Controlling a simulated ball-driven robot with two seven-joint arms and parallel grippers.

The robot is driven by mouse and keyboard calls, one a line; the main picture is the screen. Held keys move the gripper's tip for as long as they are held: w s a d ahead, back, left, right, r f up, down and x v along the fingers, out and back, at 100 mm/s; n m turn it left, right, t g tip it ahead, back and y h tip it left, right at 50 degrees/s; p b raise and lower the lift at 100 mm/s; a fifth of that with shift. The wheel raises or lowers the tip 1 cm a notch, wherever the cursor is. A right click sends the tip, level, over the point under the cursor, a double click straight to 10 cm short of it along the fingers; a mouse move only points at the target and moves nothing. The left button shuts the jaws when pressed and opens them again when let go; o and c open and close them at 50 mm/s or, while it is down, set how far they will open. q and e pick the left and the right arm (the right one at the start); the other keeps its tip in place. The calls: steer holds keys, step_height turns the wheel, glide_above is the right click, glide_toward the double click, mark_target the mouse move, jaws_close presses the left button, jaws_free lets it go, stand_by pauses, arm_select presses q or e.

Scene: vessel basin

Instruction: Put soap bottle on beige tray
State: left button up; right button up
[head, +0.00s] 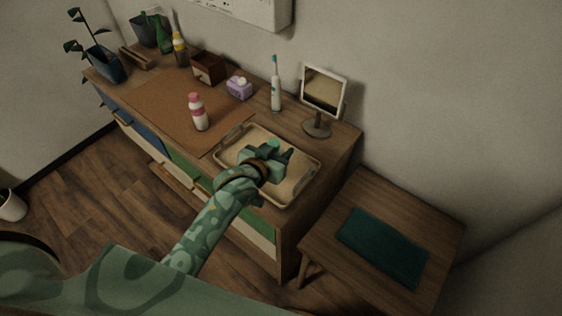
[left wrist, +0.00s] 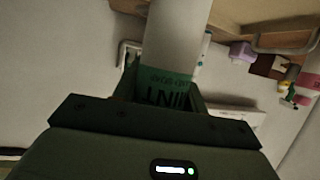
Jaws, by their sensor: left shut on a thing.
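My left gripper (head: 271,154) is over the beige tray (head: 303,169) on the dresser. It is shut on a bottle (left wrist: 170,50), which fills the upper middle of the left wrist view. The bottle is pale with a green band lettered MINT, and I take it to be the soap bottle. In the head view only a small bright green part of it (head: 273,143) shows, and the gripper hides the rest. I cannot tell whether the bottle touches the tray. My right gripper is not in view.
A pink-capped bottle (head: 198,112) stands on a brown mat (head: 160,101) left of the tray. A purple tissue box (head: 239,88), a toothbrush (head: 275,84) and a mirror (head: 323,92) stand behind. A lower table with a dark green cloth (head: 383,247) is at the right.

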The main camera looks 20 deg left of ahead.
arm_select(q)
steer(key=shift+w+d+f, duration=0.1)
steer(key=shift+w+f, duration=0.35)
steer(key=shift+f, duration=0.15)
steer(key=shift+w+d+f+b, duration=0.15)
steer(key=shift+f+b, duration=0.55)
steer(key=shift+f, duration=0.95)
steer(key=shift+f, duration=0.15)
steer(key=o, duration=1.1)
steer(key=p+v, duration=0.2)
steer(key=v, duration=1)
steer(key=shift+p, duration=0.4)
